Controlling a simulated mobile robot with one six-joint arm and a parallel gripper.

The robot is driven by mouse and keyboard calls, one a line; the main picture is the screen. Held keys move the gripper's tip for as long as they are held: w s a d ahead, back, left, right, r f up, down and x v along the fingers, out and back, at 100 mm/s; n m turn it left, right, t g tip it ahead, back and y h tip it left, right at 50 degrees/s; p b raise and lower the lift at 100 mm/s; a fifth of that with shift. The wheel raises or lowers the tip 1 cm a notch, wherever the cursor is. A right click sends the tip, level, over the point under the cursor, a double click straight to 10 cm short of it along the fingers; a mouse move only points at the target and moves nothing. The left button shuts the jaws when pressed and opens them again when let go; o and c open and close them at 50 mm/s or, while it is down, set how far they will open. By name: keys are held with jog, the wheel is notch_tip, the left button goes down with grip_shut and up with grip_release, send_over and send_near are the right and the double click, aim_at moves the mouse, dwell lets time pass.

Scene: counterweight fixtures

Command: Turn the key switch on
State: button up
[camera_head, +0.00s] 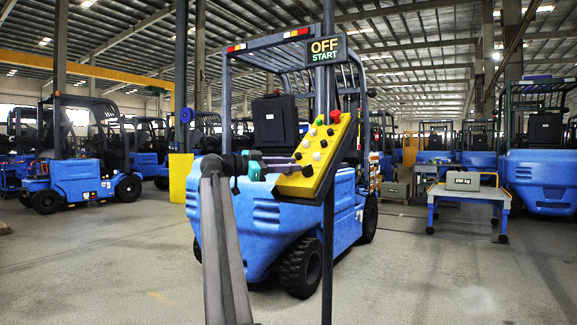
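A yellow control panel (318,158) is mounted tilted on a dark vertical post. It carries several knobs and buttons, including a red button (335,116) at its top end and pale round ones below. I cannot make out which control is the key switch. A sign (325,50) above the panel reads "OFF" in yellow over "START" in green.
A blue forklift (265,225) stands right behind the panel. A blue trolley (468,194) with a grey weight (462,181) marked in kg stands at right. More blue forklifts (85,175) line the hall. The grey floor in front is clear.

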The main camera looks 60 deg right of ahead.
jog(key=p+v, duration=0.4)
jog(key=v, duration=1)
jog(key=shift+r, duration=0.1)
